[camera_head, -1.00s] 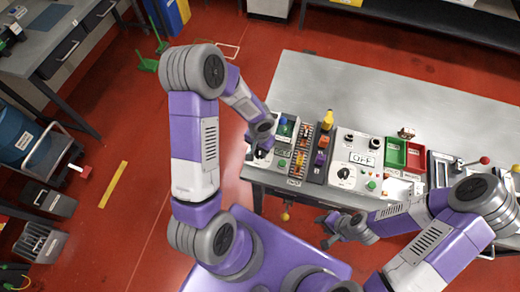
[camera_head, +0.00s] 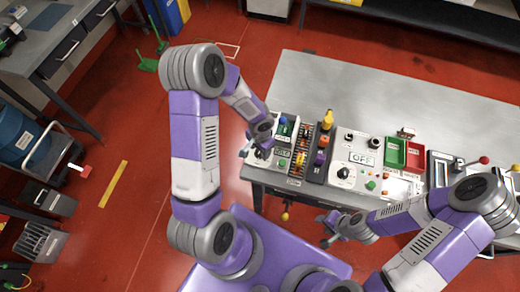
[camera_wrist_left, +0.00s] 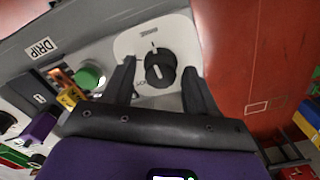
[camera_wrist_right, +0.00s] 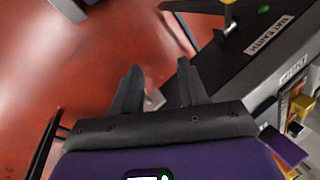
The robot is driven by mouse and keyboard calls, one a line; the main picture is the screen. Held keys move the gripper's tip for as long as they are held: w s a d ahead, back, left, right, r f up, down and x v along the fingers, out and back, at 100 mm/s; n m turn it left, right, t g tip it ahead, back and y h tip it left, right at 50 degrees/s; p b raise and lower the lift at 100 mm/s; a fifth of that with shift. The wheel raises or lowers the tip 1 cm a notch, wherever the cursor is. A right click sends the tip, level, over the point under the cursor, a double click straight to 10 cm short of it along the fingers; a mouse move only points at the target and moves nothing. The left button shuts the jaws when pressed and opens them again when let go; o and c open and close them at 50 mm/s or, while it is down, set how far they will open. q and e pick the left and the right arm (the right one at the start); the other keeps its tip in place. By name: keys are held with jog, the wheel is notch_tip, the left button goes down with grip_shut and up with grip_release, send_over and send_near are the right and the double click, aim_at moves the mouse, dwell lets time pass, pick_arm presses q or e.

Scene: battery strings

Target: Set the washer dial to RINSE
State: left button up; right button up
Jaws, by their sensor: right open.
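A black dial (camera_wrist_left: 158,70) with a pale pointer mark sits on a white plate (camera_wrist_left: 127,42) in the left wrist view. Small lettering shows on the plate, too small to read surely. My left gripper (camera_head: 255,149) is at the near left end of the bench panels in the head view. In its wrist view its fingers stand apart on either side of the dial, with no clear contact seen. My right gripper (camera_head: 328,231) is open and empty in front of the bench edge; its parted fingers also show in the right wrist view (camera_wrist_right: 158,88).
A green button (camera_wrist_left: 89,77) and a DRIP label (camera_wrist_left: 41,48) are beside the dial plate. Another black dial (camera_head: 344,173) is on a panel with an OFF sign (camera_head: 361,159). Green (camera_head: 395,151) and red (camera_head: 415,157) bins stand to the right. The bench's back is clear.

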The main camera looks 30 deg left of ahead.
pick_arm(q)
jog(key=shift+r+p, duration=1.2)
jog(key=shift+r, duration=0.6)
